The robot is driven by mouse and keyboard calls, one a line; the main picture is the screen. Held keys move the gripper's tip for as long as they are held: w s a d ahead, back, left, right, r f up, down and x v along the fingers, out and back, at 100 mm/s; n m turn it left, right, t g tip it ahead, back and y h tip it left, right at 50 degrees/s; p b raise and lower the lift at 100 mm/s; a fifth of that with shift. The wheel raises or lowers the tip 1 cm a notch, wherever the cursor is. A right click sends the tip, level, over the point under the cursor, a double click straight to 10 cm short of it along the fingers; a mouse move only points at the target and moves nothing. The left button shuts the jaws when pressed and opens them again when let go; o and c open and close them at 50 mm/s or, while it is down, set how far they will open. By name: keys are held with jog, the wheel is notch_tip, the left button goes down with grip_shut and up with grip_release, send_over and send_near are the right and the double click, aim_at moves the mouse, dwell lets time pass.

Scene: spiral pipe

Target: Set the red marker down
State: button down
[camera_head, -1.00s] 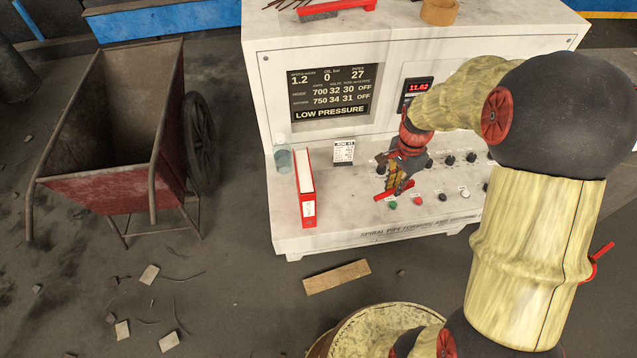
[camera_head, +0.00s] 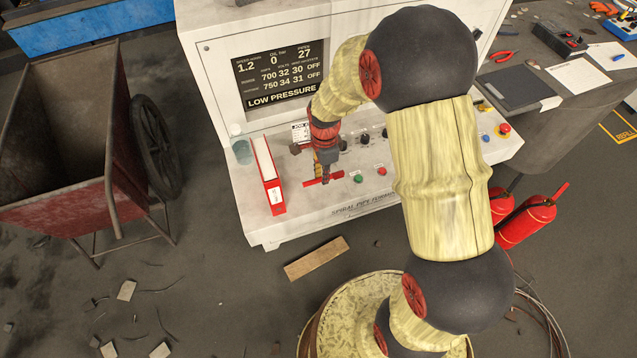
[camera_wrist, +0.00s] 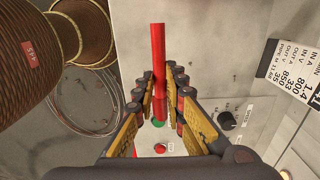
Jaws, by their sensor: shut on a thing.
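The red marker (camera_head: 322,180) is held by my gripper (camera_head: 324,170) just over the front part of the white control console's ledge (camera_head: 345,196) in the head view. In the wrist view the marker (camera_wrist: 159,62) is a long red stick between the yellow-padded fingers of my gripper (camera_wrist: 160,105). I cannot tell whether the marker touches the ledge. A green button (camera_wrist: 157,123) and a red button (camera_wrist: 160,148) show below it in the wrist view.
A red-and-white binder (camera_head: 268,175) and a clear bottle (camera_head: 241,150) stand left of my gripper. A job card (camera_head: 301,131) is behind it. Knobs and buttons (camera_head: 381,171) lie to the right. A rusty cart (camera_head: 110,190) stands at the left.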

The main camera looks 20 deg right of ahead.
aim_at(319, 188)
jog(key=shift+w+a+f, duration=0.2)
jog(key=shift+a+f, duration=0.4)
jog(key=shift+f, duration=0.15)
jog(key=shift+w+a+f+b, duration=0.1)
jog(key=shift+f+b, duration=0.3)
jog(key=shift+f, duration=1.2)
jog(key=shift+f, duration=0.1)
jog(key=c, duration=1.9)
grip_release()
jog(key=shift+o, duration=0.3)
